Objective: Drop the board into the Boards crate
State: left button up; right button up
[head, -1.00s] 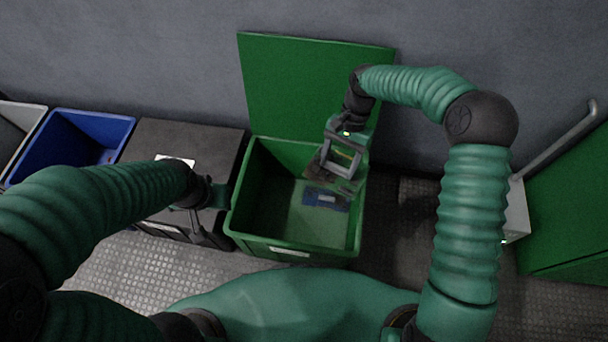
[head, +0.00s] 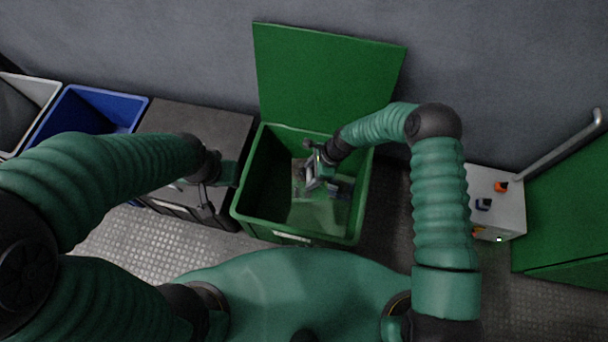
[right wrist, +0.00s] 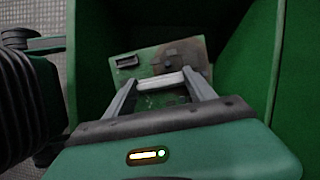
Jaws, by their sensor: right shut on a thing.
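A green crate (head: 238,213) stands open in the middle of the head view, with its lid raised against the wall. A pale label on its front is too small to read. My right gripper (head: 318,184) reaches down inside the crate and is shut on the board (head: 343,187). In the right wrist view, the green board (right wrist: 148,68) has a dark connector and a brown scorched patch, and the right gripper's fingers (right wrist: 165,82) meet at it. Part of the board is hidden by the gripper.
The dark closed bin (head: 190,125) stands left of the crate, then a blue bin (head: 120,101) and a grey bin (head: 45,88). To the right are a pale box (head: 508,208) with coloured knobs and a green cabinet (head: 570,210) with a grey handle. The wall is close behind.

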jog(key=shift+f, duration=0.45)
pick_arm(q)
jog(key=shift+a+f, duration=0.1)
jog(key=shift+f, duration=0.2)
pick_arm(e)
jog(key=shift+r, duration=0.1)
jog(key=o, duration=1.6)
pick_arm(q)
jog(key=w+p+v, duration=0.1)
jog(key=p+v, duration=0.5)
jog(key=shift+w+r, duration=0.15)
jog(key=shift+r, duration=0.05)
pick_arm(e)
jog(key=v, duration=1.6)
jog(key=shift+d+r, duration=0.2)
jog(key=shift+r, duration=0.15)
